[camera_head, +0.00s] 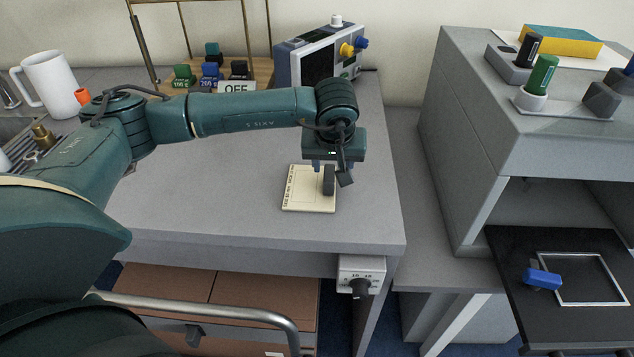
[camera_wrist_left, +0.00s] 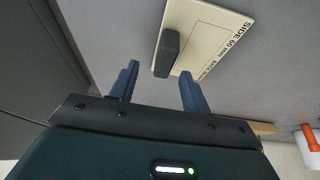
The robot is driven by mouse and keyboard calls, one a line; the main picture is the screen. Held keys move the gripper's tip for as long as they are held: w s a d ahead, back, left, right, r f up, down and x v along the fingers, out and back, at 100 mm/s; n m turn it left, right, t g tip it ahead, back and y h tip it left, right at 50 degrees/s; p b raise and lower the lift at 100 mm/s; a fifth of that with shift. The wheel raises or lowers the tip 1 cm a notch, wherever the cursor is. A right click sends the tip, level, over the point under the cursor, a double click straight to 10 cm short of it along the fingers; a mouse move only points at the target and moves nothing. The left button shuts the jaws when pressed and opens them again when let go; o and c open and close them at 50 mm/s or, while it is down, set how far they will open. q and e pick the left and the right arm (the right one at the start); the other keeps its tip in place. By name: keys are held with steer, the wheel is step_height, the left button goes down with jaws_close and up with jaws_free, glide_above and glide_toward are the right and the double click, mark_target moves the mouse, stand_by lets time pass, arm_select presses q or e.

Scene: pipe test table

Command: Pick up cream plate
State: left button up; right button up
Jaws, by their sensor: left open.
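The cream plate (camera_head: 301,198) lies flat on the grey table, near its right front part. It has dark lettering along its left side and an upright dark grey handle block on its right part. My left gripper (camera_head: 332,170) is above the plate at the handle and partly hides it. In the left wrist view the cream plate (camera_wrist_left: 215,36) and its dark handle (camera_wrist_left: 167,53) lie beyond the fingertips. There my left gripper (camera_wrist_left: 158,72) is open, with the handle in line with the gap between its two blue fingers. The fingers appear empty. My right gripper is in neither view.
The grey table (camera_head: 220,215) is clear around the plate. A white mug (camera_head: 50,82) is at the left. A grey cabinet (camera_head: 455,120) rises at the right, beyond a gap.

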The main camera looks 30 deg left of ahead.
mark_target(329, 173)
arm_select(q)
steer(key=x, duration=0.2)
steer(key=p+x, duration=0.1)
steer(key=shift+s+a+f, duration=0.15)
steer(key=shift+a+f, duration=0.2)
steer(key=shift+f, duration=0.05)
steer(key=shift+w+f, duration=0.2)
steer(key=shift+f, duration=0.3)
steer(key=shift+c, duration=0.6)
steer(key=shift+r, duration=0.1)
jaws_close()
